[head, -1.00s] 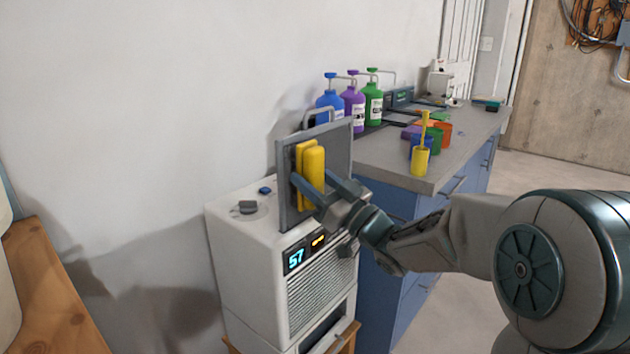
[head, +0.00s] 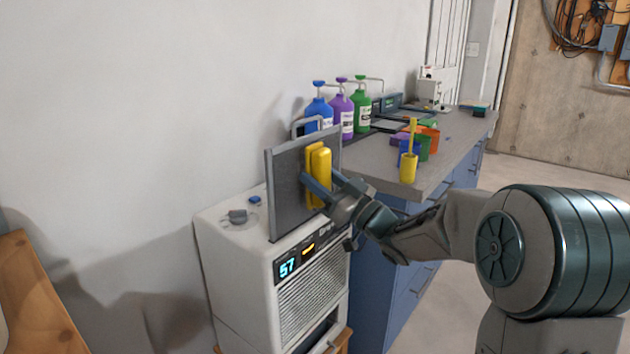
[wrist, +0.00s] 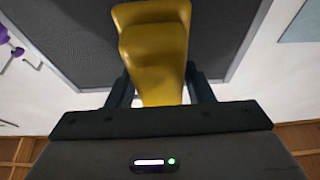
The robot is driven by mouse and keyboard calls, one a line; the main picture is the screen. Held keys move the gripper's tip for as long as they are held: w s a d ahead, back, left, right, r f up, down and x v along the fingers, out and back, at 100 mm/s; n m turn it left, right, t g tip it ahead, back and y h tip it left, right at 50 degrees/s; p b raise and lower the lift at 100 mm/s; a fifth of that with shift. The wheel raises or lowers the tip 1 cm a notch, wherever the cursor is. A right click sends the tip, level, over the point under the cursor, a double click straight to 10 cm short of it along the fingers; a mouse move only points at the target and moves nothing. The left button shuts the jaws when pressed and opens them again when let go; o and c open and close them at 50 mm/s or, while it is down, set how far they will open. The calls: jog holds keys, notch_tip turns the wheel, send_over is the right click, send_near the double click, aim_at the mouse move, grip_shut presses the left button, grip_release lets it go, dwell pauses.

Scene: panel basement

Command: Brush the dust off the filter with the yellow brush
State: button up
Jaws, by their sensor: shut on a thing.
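The yellow brush (head: 320,166) is held upright in front of the filter's right half. My gripper (head: 318,186) is shut on the brush. In the wrist view the brush (wrist: 155,50) sits between my fingers (wrist: 160,90), with the filter's dark mesh (wrist: 75,40) behind it. I cannot tell for sure whether the brush touches the mesh. No dust is clearly visible on the mesh.
A counter (head: 380,172) with blue drawers stands right of the machine. It holds blue (head: 319,110), purple (head: 341,112) and green (head: 361,108) pump bottles, a yellow cup (head: 408,168) and several coloured containers. A wooden surface (head: 35,295) is at lower left. Floor is clear beyond the counter.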

jog(key=w+d+p, duration=0.2)
jog(key=w+d, duration=0.4)
jog(key=w, duration=0.1)
jog(key=shift+w+r, duration=0.25)
jog(key=shift+w, duration=0.15)
dwell(0.5)
jog(key=shift+s+d+f+b, duration=0.1)
jog(key=shift+s+d+b, duration=0.1)
jog(key=shift+s+d, duration=0.85)
jog(key=shift+s+d+f+b, duration=0.1)
jog(key=shift+s+d+b, duration=0.05)
jog(key=shift+s+d, duration=0.9)
jog(key=shift+w+d, duration=0.2)
jog(key=shift+d, duration=0.05)
jog(key=shift+s+d, duration=0.9)
jog(key=shift+d, duration=0.2)
jog(key=shift+f, duration=0.1)
